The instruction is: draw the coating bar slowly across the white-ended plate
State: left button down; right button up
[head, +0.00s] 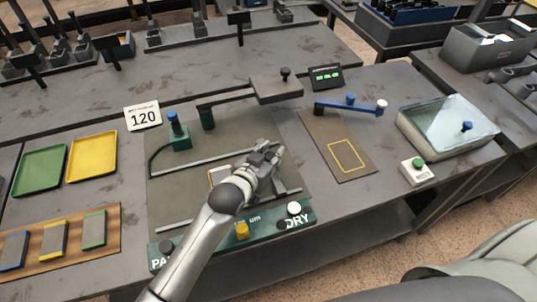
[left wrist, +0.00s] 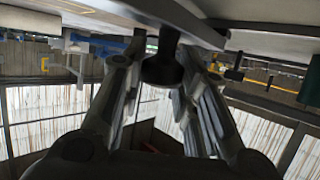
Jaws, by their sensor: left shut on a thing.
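My left gripper (head: 264,160) is over the middle of the grey coating bed (head: 185,195), with its arm reaching up from the bottom. In the left wrist view, the fingers (left wrist: 160,72) stand on both sides of a dark round knob (left wrist: 163,68) and are shut on it. The knob appears to belong to the coating bar, which is mostly hidden under the hand in the head view. A pale-ended plate (head: 217,175) shows partly just left of the hand; the arm hides the rest. My right gripper is in neither view.
Grey rails (head: 205,162) run across the bed. A green block with a blue knob (head: 177,133) stands at its back left. A 120 card (head: 143,117), a yellow tray (head: 93,157) and a green tray (head: 40,170) are left. A glass-lidded box (head: 445,122) is right.

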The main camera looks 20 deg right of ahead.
aim_at(270, 155)
pick_arm(q)
jog(key=c, duration=1.1)
grip_release()
jog(key=shift+c, duration=0.2)
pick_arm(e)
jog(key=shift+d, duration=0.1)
pick_arm(q)
jog(key=shift+r, duration=5.05)
jog(key=shift+f, duration=0.1)
